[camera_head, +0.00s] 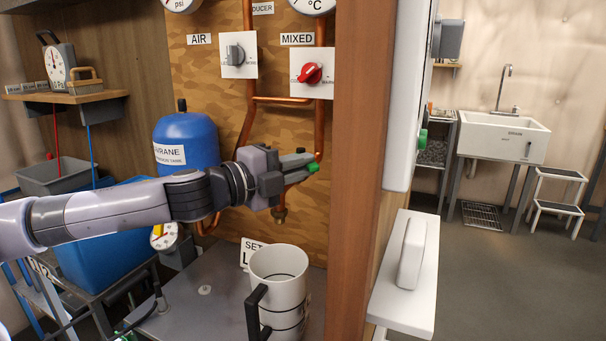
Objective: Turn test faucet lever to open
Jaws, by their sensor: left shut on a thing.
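The brass test faucet (280,213) hangs from the copper pipe on the patterned board, with its outlet pointing down. My left gripper (302,166) is just above it, in front of the copper pipe. Its fingers are shut on the test faucet lever, which they and the gripper body mostly hide. Green shows at the fingertips; I cannot tell whether it belongs to the lever or the fingers. The lever's angle cannot be read. A white measuring jug (284,275) with a black handle stands below the faucet. My right gripper is not in view.
A red knob (310,73) under MIXED and a grey knob (235,54) under AIR are above my gripper. A blue tank (186,140) stands behind my arm. A wooden post (358,150) is close on the right. Open floor (490,280) lies beyond.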

